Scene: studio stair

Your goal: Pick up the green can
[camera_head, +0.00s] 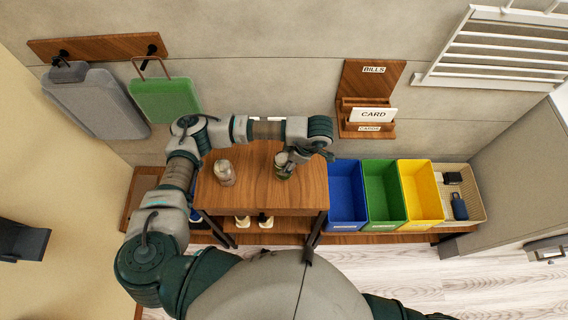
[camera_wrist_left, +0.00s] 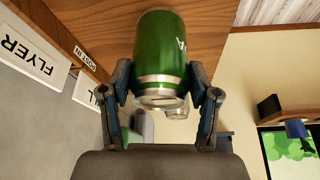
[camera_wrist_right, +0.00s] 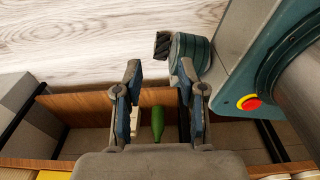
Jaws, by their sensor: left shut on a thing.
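The green can (camera_head: 282,173) is on or just above the wooden side table (camera_head: 255,190), near its right part; I cannot tell if it touches the top. My left gripper (camera_head: 288,160) reaches down onto it from above. In the left wrist view the green can (camera_wrist_left: 160,45) sits between the two fingers of my left gripper (camera_wrist_left: 160,82), which are closed against its sides near the silver rim. My right gripper (camera_wrist_right: 160,72) shows in the right wrist view with its fingers apart and nothing between them.
A clear jar (camera_head: 225,173) stands left of the can. Blue (camera_head: 346,190), green (camera_head: 383,190) and yellow (camera_head: 418,190) bins stand right of the table. A card rack (camera_head: 360,90) hangs above. In the right wrist view, a green bottle-like thing (camera_wrist_right: 158,122) lies beyond the fingers.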

